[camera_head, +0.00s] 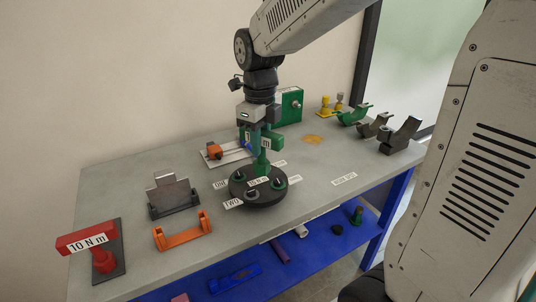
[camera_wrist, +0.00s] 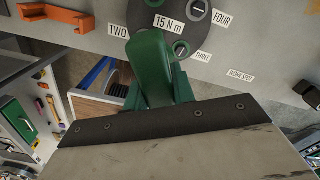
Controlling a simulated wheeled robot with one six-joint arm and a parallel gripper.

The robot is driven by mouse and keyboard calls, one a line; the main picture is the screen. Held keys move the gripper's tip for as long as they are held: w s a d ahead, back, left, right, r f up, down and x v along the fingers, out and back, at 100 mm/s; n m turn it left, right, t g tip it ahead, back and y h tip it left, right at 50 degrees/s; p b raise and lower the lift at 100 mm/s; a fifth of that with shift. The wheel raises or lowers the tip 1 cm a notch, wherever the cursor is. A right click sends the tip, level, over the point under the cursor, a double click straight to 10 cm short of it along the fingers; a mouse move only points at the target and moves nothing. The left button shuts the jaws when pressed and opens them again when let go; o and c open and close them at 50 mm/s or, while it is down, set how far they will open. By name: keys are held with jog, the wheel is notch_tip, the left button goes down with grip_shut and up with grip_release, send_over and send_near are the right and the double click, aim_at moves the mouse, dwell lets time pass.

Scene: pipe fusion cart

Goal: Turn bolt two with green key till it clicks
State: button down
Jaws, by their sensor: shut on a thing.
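My gripper (camera_head: 258,122) is shut on the green key (camera_head: 264,150), above the round dark bolt plate (camera_head: 262,199) in the head view. The key stands about upright, with its green shaft reaching down to the far part of the plate. I cannot tell whether its foot touches a bolt. In the wrist view the green key (camera_wrist: 150,65) fills the middle and hides part of the plate, beside the TWO label (camera_wrist: 118,30).
A red 10 N m key (camera_head: 87,240) stands at the bench's left. An orange handle (camera_head: 183,233) and a grey metal holder (camera_head: 172,195) are left of the plate. A green box (camera_head: 289,107) stands behind. Grey and green cradles (camera_head: 402,136) are at the right.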

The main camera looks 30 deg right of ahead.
jog(key=shift+s+a+r+n, duration=0.1)
jog(key=shift+a+n, duration=0.45)
jog(key=shift+n, duration=0.45)
jog(key=shift+a+r+n, duration=0.1)
jog(key=shift+a+n, duration=0.5)
jog(key=shift+n, duration=0.4)
jog(key=shift+s+a+r+n, duration=0.1)
jog(key=shift+a+n, duration=0.45)
jog(key=shift+n, duration=0.45)
jog(key=shift+f, duration=0.1)
send_over(251, 191)
jog(key=shift+w+f, duration=0.1)
jog(key=shift+f, duration=3.05)
jog(key=shift+f, duration=0.25)
jog(key=m, duration=0.3)
